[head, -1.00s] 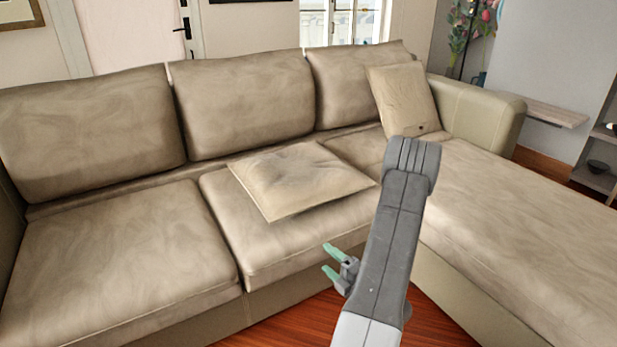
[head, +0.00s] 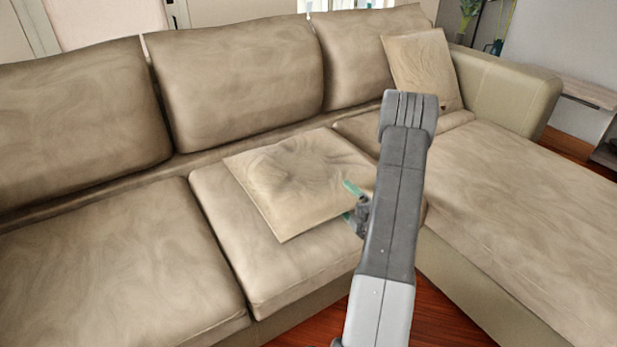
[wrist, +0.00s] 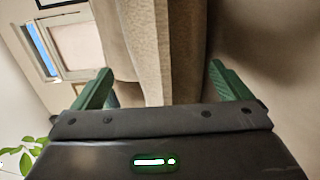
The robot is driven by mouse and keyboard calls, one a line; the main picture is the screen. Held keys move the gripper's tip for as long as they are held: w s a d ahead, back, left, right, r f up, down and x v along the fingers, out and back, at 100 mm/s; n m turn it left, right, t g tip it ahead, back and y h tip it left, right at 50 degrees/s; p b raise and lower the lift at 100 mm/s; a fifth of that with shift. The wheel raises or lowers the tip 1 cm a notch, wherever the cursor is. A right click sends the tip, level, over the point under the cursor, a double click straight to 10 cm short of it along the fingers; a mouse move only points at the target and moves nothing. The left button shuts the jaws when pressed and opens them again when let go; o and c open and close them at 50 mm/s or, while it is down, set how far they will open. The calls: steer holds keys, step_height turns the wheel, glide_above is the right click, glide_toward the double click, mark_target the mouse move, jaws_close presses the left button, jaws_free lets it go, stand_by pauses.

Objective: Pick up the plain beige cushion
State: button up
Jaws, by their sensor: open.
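A beige cushion (head: 290,180) lies on the middle seat of the sofa, its top creased and its front corner towards the seat's front edge. A second beige cushion (head: 423,68) leans upright in the sofa's right corner. My gripper (head: 348,202) is at the right edge of the lying cushion, with its green fingers apart. My arm hides part of that edge. In the wrist view, my open gripper (wrist: 161,85) has a beige edge (wrist: 155,50) between its fingers, probably the cushion's. I cannot tell whether the fingers touch it.
The beige sofa (head: 90,250) fills most of the head view, with tall back cushions behind and a chaise (head: 510,200) at right. A wooden floor (head: 450,310) shows in front. A plant (wrist: 20,155) shows at the lower left of the wrist view.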

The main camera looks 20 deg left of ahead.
steer(key=shift+x, duration=1.35)
jaws_close()
